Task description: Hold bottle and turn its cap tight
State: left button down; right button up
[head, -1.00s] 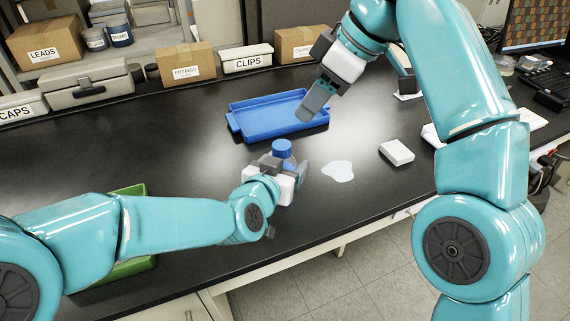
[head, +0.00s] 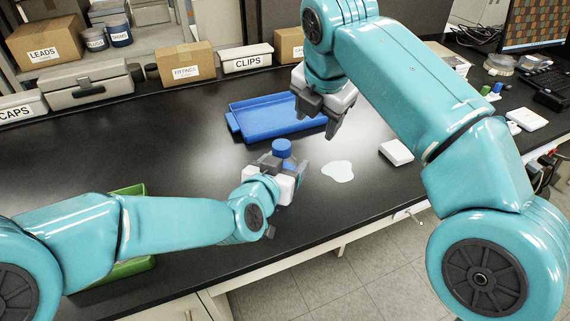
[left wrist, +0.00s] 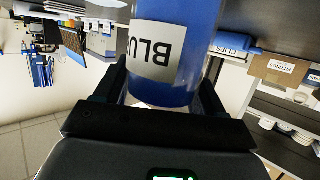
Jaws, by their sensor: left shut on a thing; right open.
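A bottle with a blue cap (head: 282,148) stands in my left gripper (head: 286,170) in the head view. My left gripper is shut around the bottle's body, which is mostly hidden by the fingers there. In the left wrist view the blue bottle (left wrist: 200,60) fills the space between the dark fingers, and its white label with dark letters shows. My right gripper (head: 320,126) is open and empty. It points down, above and to the right of the cap, in front of the blue tray, and does not touch the cap.
A blue tray (head: 240,126) lies behind the bottle. A pale puddle-like patch (head: 337,171) and a white box (head: 396,152) lie to the right. A green tray (head: 137,265) is partly under my left arm. Labelled boxes line the back.

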aim_at(281, 147)
jog(key=s+a+r+n+t+h, duration=0.1)
jog(key=s+a+r+n+t, duration=0.1)
jog(key=s+a+n, duration=0.5)
jog(key=x, duration=0.8)
jog(key=shift+w, duration=0.45)
jog(key=shift+m, duration=0.3)
